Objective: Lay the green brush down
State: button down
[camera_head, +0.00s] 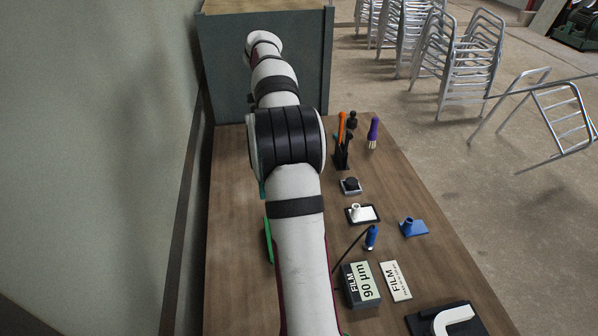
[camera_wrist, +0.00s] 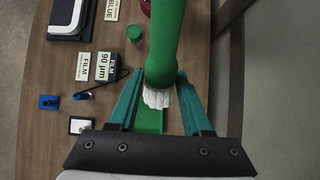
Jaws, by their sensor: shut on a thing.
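The green brush (camera_wrist: 178,40) fills the upper middle of the wrist view, with its pale bristles (camera_wrist: 157,98) at the lower end. My gripper (camera_wrist: 162,74) is shut on it, with one teal finger on each side near the bristle end. The handle runs up and out of the picture. A flat green strip (camera_wrist: 149,120) lies below the brush. In the head view my arm hides the gripper and most of the brush. A green piece (camera_head: 268,240) shows left of my arm; I cannot tell whether it is the brush or the strip.
On the wooden table (camera_head: 232,290), a film box (camera_head: 361,284), a film card (camera_head: 396,281), a blue bottle (camera_head: 371,237), a white-topped stand (camera_head: 362,213) and a blue stand (camera_head: 413,227) lie right of my arm. A black holder (camera_head: 342,157) and purple brush (camera_head: 373,130) stand farther back. A wall is at left.

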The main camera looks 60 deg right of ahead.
jog(key=shift+s+a+f+m+t+h, duration=0.25)
jog(key=shift+s+f+m+t+h, duration=0.8)
jog(key=shift+f+m+t, duration=2.9)
jog(key=shift+s+a+f+m+t+h, duration=0.45)
jog(key=shift+s+f+m+t, duration=1.65)
jog(key=shift+f+m, duration=2.95)
jog(key=shift+s+a+f+m+t+h, duration=0.1)
jog(key=shift+s+f+m+t+h, duration=0.7)
jog(key=shift+f+m+t, duration=3.4)
jog(key=shift+w+f+m+g, duration=0.2)
jog(key=shift+f+m+g, duration=0.1)
jog(key=shift+f, duration=0.45)
jog(key=shift+c, duration=1.3)
grip_release()
